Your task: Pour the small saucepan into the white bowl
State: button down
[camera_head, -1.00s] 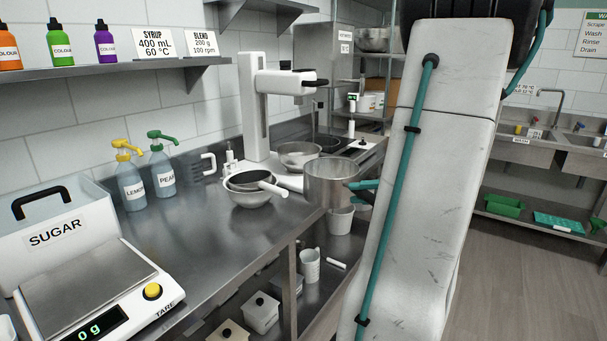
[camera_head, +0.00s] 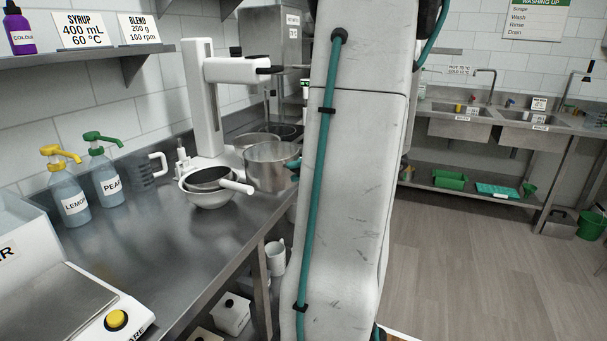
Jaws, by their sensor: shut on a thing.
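The small saucepan (camera_head: 268,168), a steel pot with an open top, is upright at the end of my arm, behind and right of the white bowl. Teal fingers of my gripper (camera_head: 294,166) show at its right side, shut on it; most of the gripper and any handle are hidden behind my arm. The white bowl (camera_head: 208,199) stands on the steel counter. A round dark-lined piece with a pale handle (camera_head: 236,186), which looks like a sieve, rests in its top. What the saucepan holds cannot be seen.
A white stand mixer-like machine (camera_head: 206,110) stands behind the bowl. Lemon (camera_head: 70,195) and pear (camera_head: 107,180) pump bottles and a clear jug (camera_head: 146,170) stand to the left, a scale (camera_head: 75,310) at front left. Counter (camera_head: 165,240) before the bowl is clear.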

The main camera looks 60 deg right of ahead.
jog(key=shift+w+a+r+g+h, duration=0.2)
jog(key=shift+w+r+g, duration=0.45)
jog(key=shift+r, duration=0.4)
jog(key=shift+w+a+r+g+h, duration=0.15)
jog(key=shift+w+r+g, duration=0.3)
jog(key=shift+w+r, duration=0.45)
jog(key=shift+r, duration=0.15)
jog(key=w+r, duration=0.1)
jog(key=w+a+r+g, duration=0.1)
jog(key=shift+r+h, duration=0.25)
jog(key=shift+r, duration=0.15)
jog(key=shift+w+a+r+m+g+h, duration=0.15)
jog(key=shift+w+a+r+g, duration=0.1)
jog(key=shift+w+r+g, duration=0.55)
jog(key=shift+w+a+r+m+g+h, duration=0.2)
jog(key=shift+w+r+g, duration=0.25)
jog(key=shift+w, duration=0.5)
